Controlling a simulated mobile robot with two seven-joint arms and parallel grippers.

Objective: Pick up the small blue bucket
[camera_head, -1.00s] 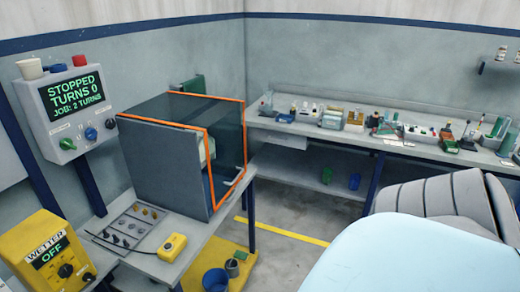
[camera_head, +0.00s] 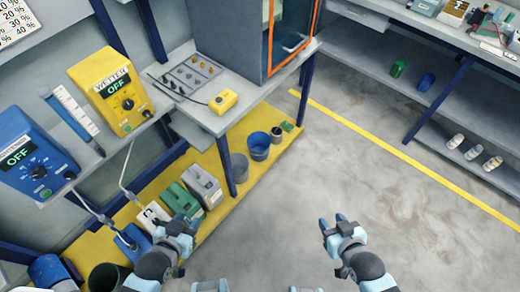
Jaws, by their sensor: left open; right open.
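A small blue bucket (camera_head: 259,147) stands upright on the yellow floor platform, right of the bench leg. My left gripper (camera_head: 173,222) is open, at the lower left of the bucket and apart from it. It overlaps the near end of the platform in the picture, so its height above it is hard to tell. My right gripper (camera_head: 334,224) is open and empty over the bare floor, below and right of the bucket. Nothing is seen between either gripper's fingers.
A small grey pot (camera_head: 276,134) stands just right of the bucket. Grey (camera_head: 203,185) and green (camera_head: 180,200) canisters stand to its left. A bench (camera_head: 215,118) overhangs beside it. Another blue container (camera_head: 426,82) is on a low shelf. The grey floor (camera_head: 340,165) is clear.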

